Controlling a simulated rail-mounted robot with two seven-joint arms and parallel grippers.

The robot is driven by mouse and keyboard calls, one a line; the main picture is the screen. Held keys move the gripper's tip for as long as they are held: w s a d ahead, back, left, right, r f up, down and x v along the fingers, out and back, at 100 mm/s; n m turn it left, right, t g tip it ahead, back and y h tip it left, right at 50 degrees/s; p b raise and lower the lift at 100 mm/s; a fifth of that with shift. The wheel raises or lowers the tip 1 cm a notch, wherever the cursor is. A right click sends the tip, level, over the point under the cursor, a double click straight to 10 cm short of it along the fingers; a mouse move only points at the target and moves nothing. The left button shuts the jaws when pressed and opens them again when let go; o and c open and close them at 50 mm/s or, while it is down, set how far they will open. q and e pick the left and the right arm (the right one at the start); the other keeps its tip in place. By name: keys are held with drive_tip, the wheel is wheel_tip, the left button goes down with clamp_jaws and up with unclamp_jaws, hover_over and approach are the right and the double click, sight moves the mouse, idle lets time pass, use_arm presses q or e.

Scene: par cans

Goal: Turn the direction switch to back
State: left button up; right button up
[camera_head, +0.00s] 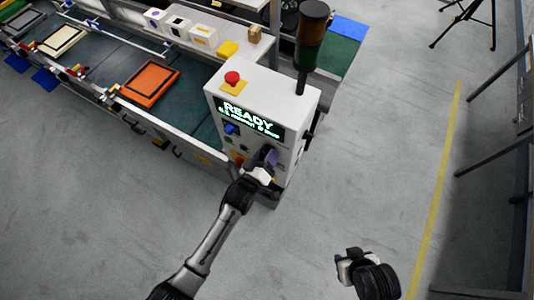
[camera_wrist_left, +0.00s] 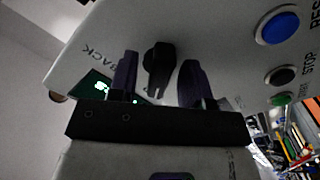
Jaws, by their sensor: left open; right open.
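The direction switch (camera_wrist_left: 158,66) is a black knob on the white control box (camera_head: 280,97). The word BACK is printed left of it in the left wrist view. My left gripper (camera_head: 268,157) is at the box's front face. In the left wrist view its two dark purple fingers (camera_wrist_left: 159,83) are open, one on each side of the knob. I see gaps between knob and fingers there, and cannot tell whether either touches it. In the head view the gripper hides the knob. My right gripper (camera_head: 347,267) is open, low in the picture, away from the box.
The box has a lit READY display (camera_head: 250,118), a blue button (camera_wrist_left: 278,24), a black button (camera_wrist_left: 280,75), a green button (camera_wrist_left: 281,99) and a red emergency stop (camera_head: 232,77). A dark signal tower (camera_head: 311,38) rises behind. A conveyor with an orange tray (camera_head: 151,83) runs left.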

use_arm(q)
clamp_jaws()
idle(0.4)
